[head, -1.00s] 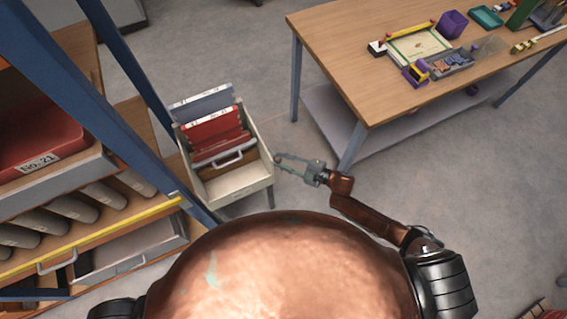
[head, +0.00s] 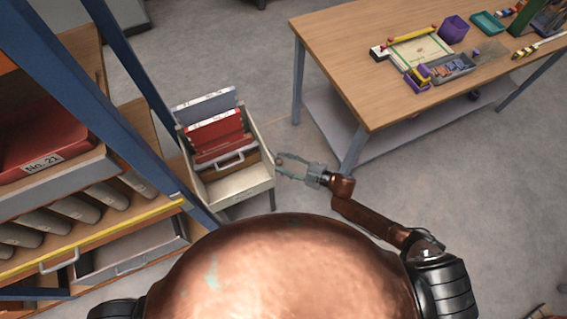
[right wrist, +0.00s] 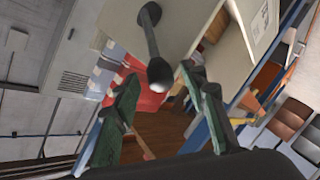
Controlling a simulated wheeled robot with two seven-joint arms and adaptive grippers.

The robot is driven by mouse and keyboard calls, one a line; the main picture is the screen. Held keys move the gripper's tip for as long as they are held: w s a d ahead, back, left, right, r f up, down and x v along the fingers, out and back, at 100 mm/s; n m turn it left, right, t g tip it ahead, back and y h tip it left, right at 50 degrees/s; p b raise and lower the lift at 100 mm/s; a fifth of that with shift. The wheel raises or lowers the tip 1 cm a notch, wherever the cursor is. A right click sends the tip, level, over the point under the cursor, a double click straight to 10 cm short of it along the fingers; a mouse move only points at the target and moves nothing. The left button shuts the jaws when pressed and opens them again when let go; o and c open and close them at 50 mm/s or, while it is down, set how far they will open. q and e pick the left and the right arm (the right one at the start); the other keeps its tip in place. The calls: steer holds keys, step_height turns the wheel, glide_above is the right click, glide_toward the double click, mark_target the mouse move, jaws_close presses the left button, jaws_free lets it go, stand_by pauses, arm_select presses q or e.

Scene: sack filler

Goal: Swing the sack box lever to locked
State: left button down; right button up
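The sack box (head: 245,185) is a cream open-topped box with a wooden panel and a pale handle, left of centre in the head view. Its cream wall shows in the right wrist view (right wrist: 205,40). A dark grey lever with rounded ends (right wrist: 154,45) stands out from that wall. My right gripper (head: 280,165) is at the box's right side. In the right wrist view its fingers (right wrist: 160,76) are spread, with the lever's near end between the tips, apparently untouched. The lever is too small to read clearly in the head view. My left gripper is out of view.
Red and grey sacks (head: 215,130) stand in the box. A blue-framed shelf (head: 120,130) with a yellow-edged board is close on the left. A wooden table (head: 340,60) with small items stands at upper right. Floor is clear between box and table.

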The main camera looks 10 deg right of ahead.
steer(key=v, duration=1.2)
